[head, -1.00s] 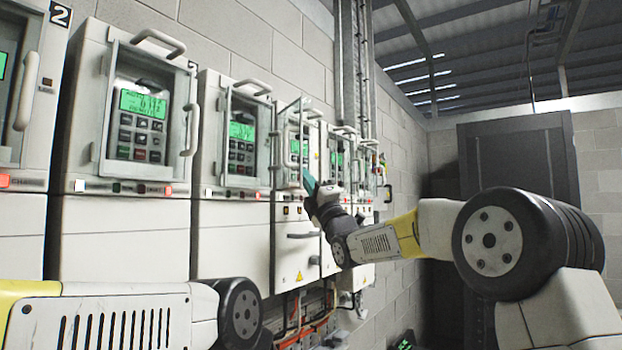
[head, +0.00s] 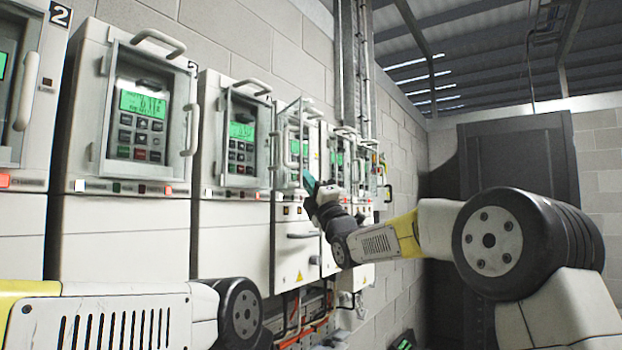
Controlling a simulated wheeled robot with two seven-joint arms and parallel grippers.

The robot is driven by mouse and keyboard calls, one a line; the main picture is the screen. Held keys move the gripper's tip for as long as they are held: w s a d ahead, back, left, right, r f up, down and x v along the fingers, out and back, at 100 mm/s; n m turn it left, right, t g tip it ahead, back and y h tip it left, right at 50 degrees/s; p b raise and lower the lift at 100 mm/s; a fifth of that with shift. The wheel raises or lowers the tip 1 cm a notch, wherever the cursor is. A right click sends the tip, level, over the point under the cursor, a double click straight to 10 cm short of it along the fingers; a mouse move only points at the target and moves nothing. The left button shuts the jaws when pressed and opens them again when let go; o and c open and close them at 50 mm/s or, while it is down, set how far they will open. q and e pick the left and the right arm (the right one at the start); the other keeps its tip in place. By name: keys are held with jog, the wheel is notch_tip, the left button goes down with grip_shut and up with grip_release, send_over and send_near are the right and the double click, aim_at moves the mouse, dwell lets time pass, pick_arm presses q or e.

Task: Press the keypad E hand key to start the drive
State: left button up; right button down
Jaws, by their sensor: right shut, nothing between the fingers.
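A row of white drive cabinets stands along the block wall, each with a keypad and green display. The nearest full keypad (head: 141,130) and the one beside it (head: 241,147) sit behind clear framed covers. The third drive (head: 301,240) has its cover swung out; its keypad (head: 296,148) is seen at a steep angle. Which one is keypad E, and its hand key, I cannot read. My right gripper (head: 309,181), teal at the tip, is shut and empty in front of the third drive near the keypad's lower edge. Contact cannot be told. My left gripper is out of view.
Further drives with keypads (head: 338,165) recede behind my right gripper. Orange cables (head: 318,325) hang below. A small device with a green display (head: 404,342) is at the bottom edge. A dark tall cabinet (head: 518,160) stands at the back right.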

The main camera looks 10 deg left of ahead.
jog(key=shift+a, duration=0.15)
jog(key=shift+w+a, duration=0.15)
jog(key=shift+a, duration=0.1)
jog(key=shift+w+a, duration=0.15)
jog(key=shift+a, duration=0.2)
dwell(0.6)
jog(key=shift+d, duration=0.1)
jog(key=shift+s+d, duration=0.3)
jog(key=shift+d, duration=0.35)
jog(key=shift+d, duration=0.1)
jog(key=d, duration=0.1)
jog(key=s+d, duration=0.1)
jog(key=d, duration=0.2)
jog(key=shift+s+d, duration=0.25)
jog(key=shift+s, duration=0.15)
dwell(1.3)
